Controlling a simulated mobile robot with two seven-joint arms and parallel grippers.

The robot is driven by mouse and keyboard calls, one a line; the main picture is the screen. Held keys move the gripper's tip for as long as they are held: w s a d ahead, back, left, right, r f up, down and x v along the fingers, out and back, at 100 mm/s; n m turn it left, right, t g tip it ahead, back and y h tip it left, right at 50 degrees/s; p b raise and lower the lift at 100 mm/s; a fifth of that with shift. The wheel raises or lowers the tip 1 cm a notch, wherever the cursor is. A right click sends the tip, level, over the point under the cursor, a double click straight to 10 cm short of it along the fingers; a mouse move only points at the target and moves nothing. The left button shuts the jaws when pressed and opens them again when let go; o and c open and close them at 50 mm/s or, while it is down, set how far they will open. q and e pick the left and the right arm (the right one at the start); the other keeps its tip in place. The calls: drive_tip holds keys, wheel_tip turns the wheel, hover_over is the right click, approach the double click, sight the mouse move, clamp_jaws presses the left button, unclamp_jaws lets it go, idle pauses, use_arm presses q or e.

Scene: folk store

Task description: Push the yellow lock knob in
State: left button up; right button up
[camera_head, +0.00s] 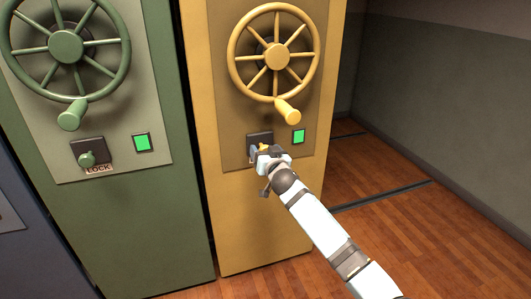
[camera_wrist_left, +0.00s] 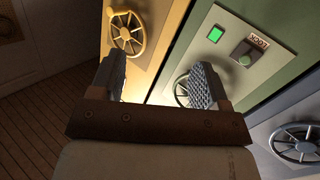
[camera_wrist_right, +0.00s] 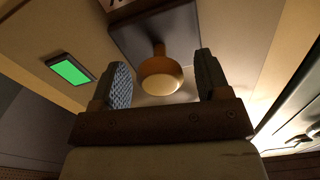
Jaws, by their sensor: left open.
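The yellow lock knob (camera_head: 264,147) sits on a dark plate on the yellow cabinet, below the yellow wheel, and my right gripper partly covers it in the head view. In the right wrist view the knob (camera_wrist_right: 160,76) shows a round end on a thinner stem. My right gripper (camera_wrist_right: 164,80) is open, one finger to each side of the knob in that picture, with a gap on both sides. I cannot tell whether anything touches the knob. My left gripper (camera_wrist_left: 157,82) is open and empty; it is out of the head view.
The yellow handwheel (camera_head: 277,56) with its handle is above the knob, and a lit green square (camera_head: 298,136) is beside it. The green cabinet (camera_head: 150,215) on the left has its own wheel and lock knob (camera_head: 87,159). Wooden floor (camera_head: 440,235) is clear at right.

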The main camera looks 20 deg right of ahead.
drive_tip(key=shift+s, duration=0.1)
use_arm(q)
wheel_tip(320, 180, up, 6)
drive_tip(key=n+t+p, duration=0.1)
drive_tip(key=t+p, duration=0.1)
drive_tip(key=p, duration=0.2)
drive_tip(key=shift+s+f+p, duration=0.15)
drive_tip(key=shift+p, duration=0.2)
use_arm(e)
drive_tip(key=s, duration=1.3)
drive_tip(key=shift+s+d, duration=0.25)
drive_tip(key=shift+s, duration=0.1)
use_arm(q)
drive_tip(key=shift+a, duration=0.1)
